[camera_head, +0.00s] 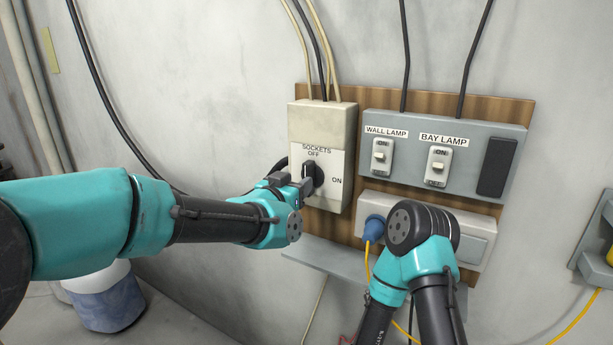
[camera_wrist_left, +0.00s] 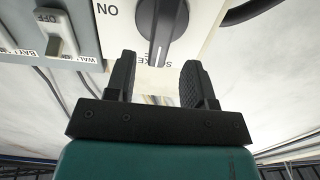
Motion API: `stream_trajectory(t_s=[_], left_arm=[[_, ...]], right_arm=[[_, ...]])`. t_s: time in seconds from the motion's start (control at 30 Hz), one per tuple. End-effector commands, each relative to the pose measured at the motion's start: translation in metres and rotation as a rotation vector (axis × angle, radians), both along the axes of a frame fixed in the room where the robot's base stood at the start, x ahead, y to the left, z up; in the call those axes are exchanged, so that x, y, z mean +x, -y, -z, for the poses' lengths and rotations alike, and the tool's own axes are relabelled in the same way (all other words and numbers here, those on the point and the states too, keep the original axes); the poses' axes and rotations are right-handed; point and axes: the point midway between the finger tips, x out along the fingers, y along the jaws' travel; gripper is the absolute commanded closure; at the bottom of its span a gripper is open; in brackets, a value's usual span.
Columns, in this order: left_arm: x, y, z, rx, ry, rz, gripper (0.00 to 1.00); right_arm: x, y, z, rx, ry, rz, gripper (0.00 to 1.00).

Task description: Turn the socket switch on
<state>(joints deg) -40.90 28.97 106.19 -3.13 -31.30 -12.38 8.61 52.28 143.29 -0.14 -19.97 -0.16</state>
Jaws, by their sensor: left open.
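The socket switch is a black rotary knob (camera_head: 318,175) on a cream box (camera_head: 320,125) labelled SOCKETS, with OFF above the knob and ON to its right. Its grip bar points up at OFF. The knob also shows in the left wrist view (camera_wrist_left: 162,22), where its bar with a white line points at the label. My left gripper (camera_head: 296,184) is at the knob's left front. In the left wrist view, its fingers (camera_wrist_left: 158,72) are open on either side of the bar's end, with gaps visible. Contact is not visible. My right arm shows at lower right, but its gripper does not.
A grey panel (camera_head: 462,120) right of the box carries a wall lamp switch (camera_head: 382,156) and a bay lamp switch (camera_head: 438,167). A blue plug (camera_head: 374,228) sits in a socket strip below. A grey ledge (camera_head: 320,258) juts out beneath. Cables run up the wall.

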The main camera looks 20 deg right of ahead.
Motion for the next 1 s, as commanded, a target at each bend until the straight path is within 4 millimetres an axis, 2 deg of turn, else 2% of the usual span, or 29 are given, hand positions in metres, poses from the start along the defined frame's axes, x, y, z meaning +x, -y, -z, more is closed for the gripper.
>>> stream_trajectory(t_s=[0.1,0.3,0.73,1.0], left_arm=[[0.015,0.015,0.001,0.000,0.000,0.000,0.51],[0.032,0.032,0.000,-0.001,0.001,0.000,0.51],[0.039,0.038,0.000,0.000,0.000,0.000,0.51],[0.039,0.038,0.000,0.000,0.000,0.000,0.76]], right_arm=[[0.000,0.000,0.000,0.000,0.000,0.000,0.22],[0.000,0.000,0.000,0.000,0.000,0.000,0.22],[0.000,0.000,0.000,0.000,0.000,0.000,0.22],[0.000,0.000,0.000,0.000,0.000,0.000,0.22]])
